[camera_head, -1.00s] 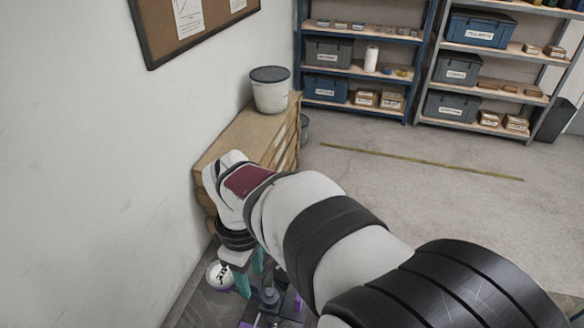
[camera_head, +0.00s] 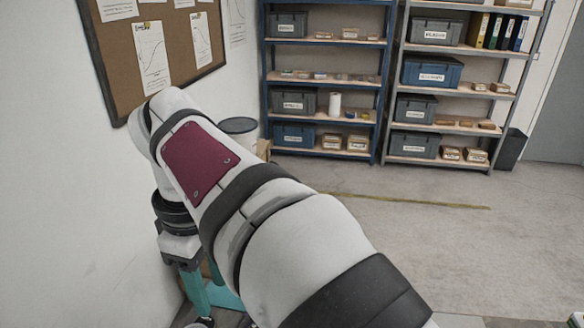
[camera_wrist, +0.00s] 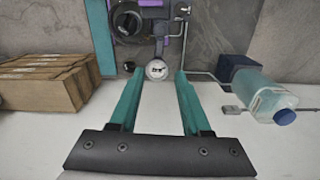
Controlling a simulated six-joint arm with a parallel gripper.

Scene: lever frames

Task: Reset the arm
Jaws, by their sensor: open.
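My gripper (camera_head: 208,292) is at the lower left in the head view, beside the white wall, and points downward. In the wrist view its two teal fingers (camera_wrist: 159,73) are spread apart with nothing held between them. A white round knob (camera_wrist: 157,69) with a dark mark shows in the gap between the fingertips, seemingly beyond them. Above it is a mechanism with a dark round part (camera_wrist: 127,18) and purple pieces. In the head view my arm hides most of the work area.
The head view shows a pinboard (camera_head: 118,62), a bucket (camera_head: 240,126), shelves (camera_head: 325,82) and open floor (camera_head: 450,245).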

